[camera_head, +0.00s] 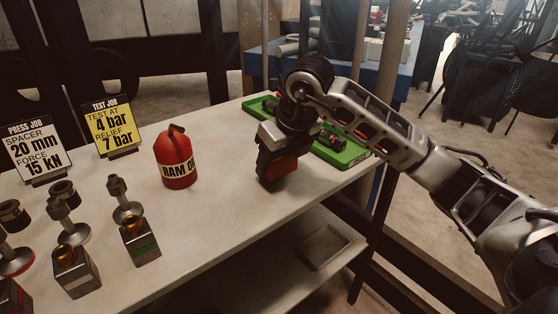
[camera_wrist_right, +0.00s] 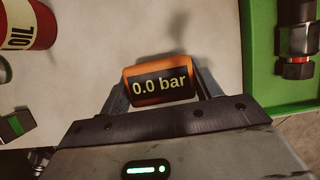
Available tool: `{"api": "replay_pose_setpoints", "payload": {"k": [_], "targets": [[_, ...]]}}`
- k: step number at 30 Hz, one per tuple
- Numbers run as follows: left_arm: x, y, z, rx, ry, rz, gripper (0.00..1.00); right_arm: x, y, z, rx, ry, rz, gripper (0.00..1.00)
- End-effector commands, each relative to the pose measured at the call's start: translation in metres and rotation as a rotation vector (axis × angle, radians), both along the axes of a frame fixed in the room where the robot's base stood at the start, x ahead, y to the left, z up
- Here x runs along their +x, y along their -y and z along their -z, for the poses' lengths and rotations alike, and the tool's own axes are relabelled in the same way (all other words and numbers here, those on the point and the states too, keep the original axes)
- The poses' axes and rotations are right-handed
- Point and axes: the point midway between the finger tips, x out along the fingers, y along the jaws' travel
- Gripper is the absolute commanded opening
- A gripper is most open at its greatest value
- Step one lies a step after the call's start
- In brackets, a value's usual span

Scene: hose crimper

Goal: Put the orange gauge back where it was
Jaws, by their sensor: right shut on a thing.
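The orange gauge (camera_wrist_right: 138,71) has a dark display reading "0.0 bar". It sits between the two fingers of my right gripper (camera_wrist_right: 158,92) in the right wrist view. In the head view my right gripper (camera_head: 276,166) points down over the right part of the table, in front of the green tray. I cannot tell whether the gauge touches the tabletop. My left gripper is not in view.
The green tray (camera_head: 357,155) with dark fittings lies behind the gripper. A red oil can (camera_head: 174,158) stands to its left. Two job cards (camera_head: 110,127) and several metal fittings (camera_head: 140,241) stand further left. The tabletop (camera_head: 222,205) between can and gripper is clear.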

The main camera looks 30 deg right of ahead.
Motion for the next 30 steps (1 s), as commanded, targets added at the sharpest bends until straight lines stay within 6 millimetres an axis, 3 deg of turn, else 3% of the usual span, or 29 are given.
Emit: {"api": "replay_pose_setpoints", "payload": {"k": [14,15,16,25,30], "targets": [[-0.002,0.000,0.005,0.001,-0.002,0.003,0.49,0.000,0.000,0.010,0.001,0.005,0.000,0.27],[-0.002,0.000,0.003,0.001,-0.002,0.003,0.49,0.000,0.000,0.009,0.001,0.003,0.000,0.74],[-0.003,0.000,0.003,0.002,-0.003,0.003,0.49,0.000,0.000,0.009,0.001,0.003,0.000,0.83],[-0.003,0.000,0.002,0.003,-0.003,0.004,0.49,0.000,0.000,0.007,0.002,0.003,0.001,0.85],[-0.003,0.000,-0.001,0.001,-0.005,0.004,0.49,-0.004,0.001,-0.008,0.000,0.006,0.000,0.85]]}}
